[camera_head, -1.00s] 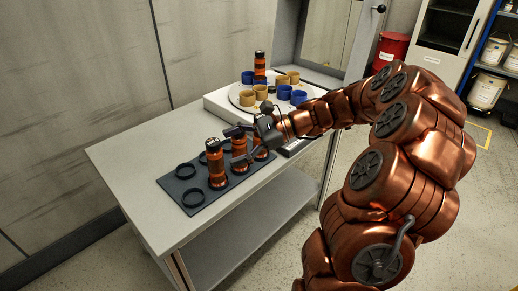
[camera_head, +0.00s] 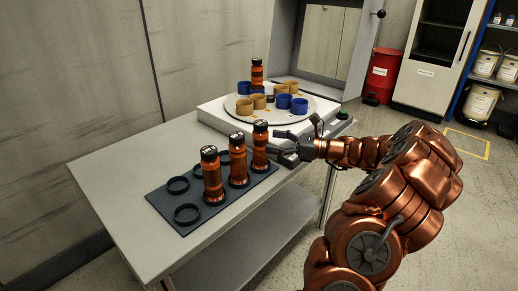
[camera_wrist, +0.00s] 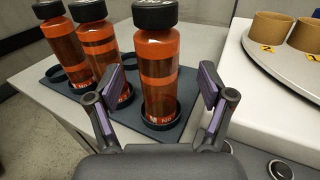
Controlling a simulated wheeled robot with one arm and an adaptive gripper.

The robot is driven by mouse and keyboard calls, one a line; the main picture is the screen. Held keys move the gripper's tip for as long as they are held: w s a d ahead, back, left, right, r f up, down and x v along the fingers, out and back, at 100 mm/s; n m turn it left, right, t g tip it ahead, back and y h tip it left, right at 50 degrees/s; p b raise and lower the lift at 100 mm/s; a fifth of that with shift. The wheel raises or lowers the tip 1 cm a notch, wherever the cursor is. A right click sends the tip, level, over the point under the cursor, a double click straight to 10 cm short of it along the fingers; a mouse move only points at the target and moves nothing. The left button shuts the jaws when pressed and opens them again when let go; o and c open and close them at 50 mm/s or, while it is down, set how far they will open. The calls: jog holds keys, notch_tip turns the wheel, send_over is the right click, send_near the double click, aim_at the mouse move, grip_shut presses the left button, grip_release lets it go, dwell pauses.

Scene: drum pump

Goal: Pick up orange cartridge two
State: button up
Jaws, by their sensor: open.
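Three orange cartridges with black caps stand upright in a row on a dark tray (camera_head: 218,204): a left one (camera_head: 212,178), a middle one (camera_head: 238,165) and a right one (camera_head: 260,148). Their numbers are too small or hidden to tell which is two. My gripper (camera_head: 279,142) is open, just right of the right cartridge. In the wrist view my gripper (camera_wrist: 162,88) has its fingers apart, with that nearest cartridge (camera_wrist: 158,82) upright between and ahead of them. I see no firm contact. The other two cartridges stand behind it to the left.
A white platform with a round turntable (camera_head: 239,117) stands behind the tray, holding blue and tan cups and another orange cartridge (camera_head: 257,75). The tray has empty ring holders (camera_head: 187,214). The grey table's (camera_head: 110,182) left side is clear.

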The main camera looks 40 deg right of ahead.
aim_at(260, 139)
jog(key=shift+b+x, duration=0.3)
jog(key=shift+x, duration=2)
jog(key=shift+r, duration=0.1)
jog(key=shift+c, duration=0.2)
jog(key=c, duration=1.3)
jog(key=shift+r, duration=0.1)
